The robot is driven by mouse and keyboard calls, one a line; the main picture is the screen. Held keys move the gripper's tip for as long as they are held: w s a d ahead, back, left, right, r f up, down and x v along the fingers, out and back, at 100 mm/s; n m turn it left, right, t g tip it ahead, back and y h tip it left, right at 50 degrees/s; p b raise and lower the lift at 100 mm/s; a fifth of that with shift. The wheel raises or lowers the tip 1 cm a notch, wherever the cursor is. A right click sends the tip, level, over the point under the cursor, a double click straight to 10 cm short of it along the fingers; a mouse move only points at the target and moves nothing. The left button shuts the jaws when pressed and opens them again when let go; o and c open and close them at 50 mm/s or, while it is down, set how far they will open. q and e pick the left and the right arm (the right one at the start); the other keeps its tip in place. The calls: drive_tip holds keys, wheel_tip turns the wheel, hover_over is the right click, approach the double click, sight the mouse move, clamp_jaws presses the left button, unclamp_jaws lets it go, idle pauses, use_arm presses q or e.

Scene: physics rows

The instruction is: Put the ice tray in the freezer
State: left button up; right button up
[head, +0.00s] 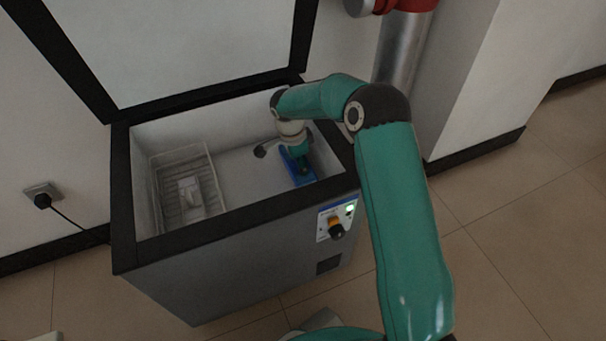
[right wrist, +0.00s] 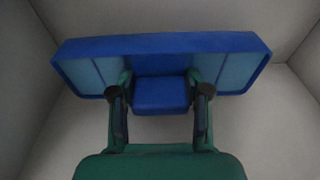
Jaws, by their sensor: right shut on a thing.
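The blue ice tray (head: 297,167) is inside the chest freezer (head: 122,190), near its right wall in the head view. My right gripper (head: 300,160) reaches down into the freezer and is shut on the tray. In the right wrist view the two fingers of the gripper (right wrist: 161,95) close on a blue block at the middle of the tray (right wrist: 160,45). The tray's light blue ends show on both sides. Whether the tray touches the freezer floor I cannot tell. The freezer lid (head: 185,50) stands open. My left gripper is not in view.
A white wire basket (head: 160,190) with a pale package (head: 190,192) in it stands at the freezer's left. The floor between basket and tray is clear. A control panel (head: 337,218) is on the freezer's front. A metal pipe (head: 405,50) stands behind, beside a wall corner.

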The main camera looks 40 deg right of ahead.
sight(294, 166)
wheel_tip(294, 166, down, 4)
drive_tip(key=shift+f+b, duration=0.25)
drive_tip(key=shift+b, duration=0.25)
drive_tip(key=o, duration=1.4)
drive_tip(key=shift+c, duration=0.2)
drive_tip(key=shift+r, duration=0.15)
drive_tip(key=r+p, duration=0.1)
drive_tip(key=r, duration=0.3)
drive_tip(key=a+r+p, duration=0.1)
drive_tip(key=r, duration=0.2)
drive_tip(key=r+p, duration=0.1)
drive_tip(key=r, duration=0.3)
drive_tip(key=shift+w+a+r+p, duration=0.2)
drive_tip(key=shift+a+r+p, duration=0.15)
